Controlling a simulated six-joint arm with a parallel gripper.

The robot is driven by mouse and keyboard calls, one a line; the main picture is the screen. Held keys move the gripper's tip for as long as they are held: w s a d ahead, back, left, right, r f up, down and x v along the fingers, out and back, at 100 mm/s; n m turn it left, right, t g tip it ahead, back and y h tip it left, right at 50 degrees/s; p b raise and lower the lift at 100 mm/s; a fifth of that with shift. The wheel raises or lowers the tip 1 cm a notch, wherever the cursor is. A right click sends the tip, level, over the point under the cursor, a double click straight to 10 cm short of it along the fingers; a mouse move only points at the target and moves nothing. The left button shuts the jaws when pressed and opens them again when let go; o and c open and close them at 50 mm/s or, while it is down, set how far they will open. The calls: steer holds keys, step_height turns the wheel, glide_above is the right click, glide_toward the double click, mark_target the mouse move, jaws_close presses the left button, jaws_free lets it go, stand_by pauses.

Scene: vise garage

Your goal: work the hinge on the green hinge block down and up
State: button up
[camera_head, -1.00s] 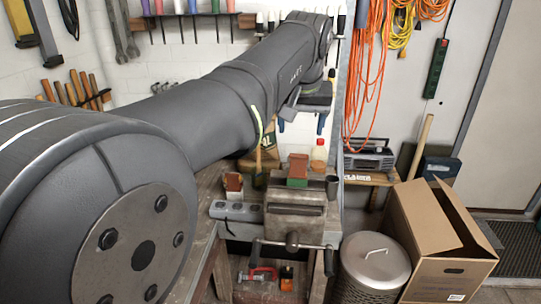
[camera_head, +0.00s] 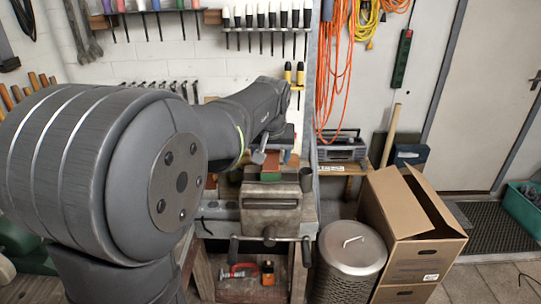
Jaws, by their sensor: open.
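The green hinge block (camera_head: 270,176) sits in the grey vise (camera_head: 270,202) at the front of the workbench. A reddish-brown part (camera_head: 271,160) stands up on the block's top. My gripper (camera_head: 279,143) is at the end of my arm, just above and behind the block. It is open; its fingertips are small and hard to make out against the background. I cannot tell whether a finger touches the hinge.
A cardboard box (camera_head: 408,245) and a lidded metal bin (camera_head: 349,272) stand right of the workbench. A dark cup (camera_head: 306,180) sits beside the vise. A radio (camera_head: 342,149) stands behind. Tools hang on the wall.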

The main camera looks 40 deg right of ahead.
steer(key=c, duration=1.4)
steer(key=shift+s+a+t+h, duration=0.45)
steer(key=shift+t+h, duration=0.25)
steer(key=shift+h, duration=0.1)
steer(key=shift+s+a+f+t+h, duration=0.1)
steer(key=shift+s+a+t+h, duration=0.1)
steer(key=shift+t+h, duration=0.4)
steer(key=shift+s+a+f+t+h, duration=0.1)
steer(key=shift+s+a+t+h, duration=0.1)
steer(key=shift+t+h, duration=0.4)
steer(key=o, duration=1.4)
